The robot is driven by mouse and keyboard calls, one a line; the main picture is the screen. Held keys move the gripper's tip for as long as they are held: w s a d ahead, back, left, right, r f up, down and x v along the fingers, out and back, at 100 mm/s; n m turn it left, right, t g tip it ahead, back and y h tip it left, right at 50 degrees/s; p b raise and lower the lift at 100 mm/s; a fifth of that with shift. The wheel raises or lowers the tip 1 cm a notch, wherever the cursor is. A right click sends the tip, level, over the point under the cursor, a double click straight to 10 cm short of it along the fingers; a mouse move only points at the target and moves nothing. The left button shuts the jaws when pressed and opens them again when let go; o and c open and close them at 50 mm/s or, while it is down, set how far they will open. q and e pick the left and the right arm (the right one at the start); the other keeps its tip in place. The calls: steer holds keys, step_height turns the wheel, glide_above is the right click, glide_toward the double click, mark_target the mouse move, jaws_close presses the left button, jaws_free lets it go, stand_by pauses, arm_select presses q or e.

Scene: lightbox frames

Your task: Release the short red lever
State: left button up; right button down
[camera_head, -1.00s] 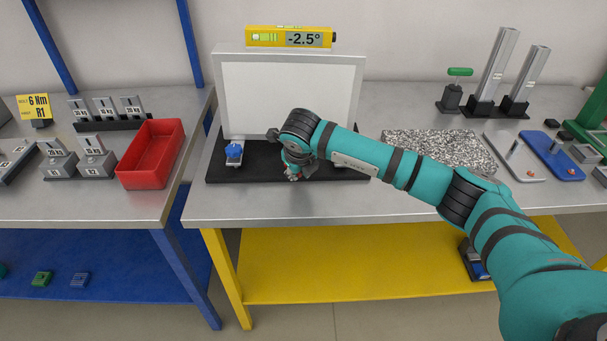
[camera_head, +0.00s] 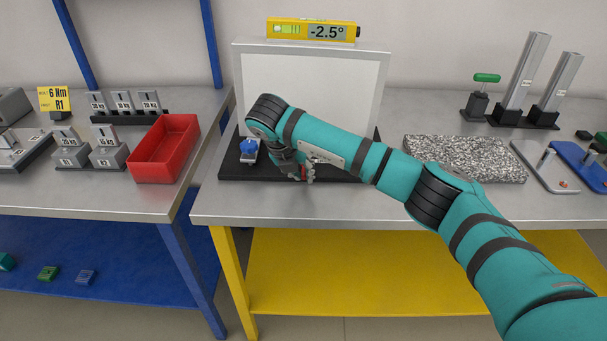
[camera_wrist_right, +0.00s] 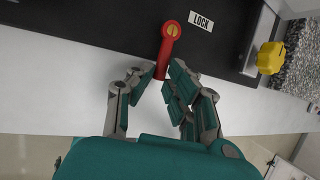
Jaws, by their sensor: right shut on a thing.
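The short red lever (camera_wrist_right: 168,45) shows in the right wrist view, with a brass slotted screw at its round pivot end. It lies on the black base plate (camera_wrist_right: 110,25), beside a white LOCK label (camera_wrist_right: 201,21). My right gripper (camera_wrist_right: 162,78) is shut on the lever's free end near the plate's front edge. In the head view my right gripper (camera_head: 303,174) is low in front of the white panel (camera_head: 312,90), and only a bit of red shows at its fingers. My left gripper is not in view.
A blue knob (camera_head: 249,147) stands on the plate's left, and a yellow knob (camera_wrist_right: 270,57) shows in the wrist view. A yellow level (camera_head: 312,31) reading -2.5° sits atop the panel. A speckled stone slab (camera_head: 464,158) lies to the right. The table front is clear.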

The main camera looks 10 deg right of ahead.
stand_by(0.4)
steer(key=c, duration=1.3)
jaws_free()
steer(key=v, duration=1.2)
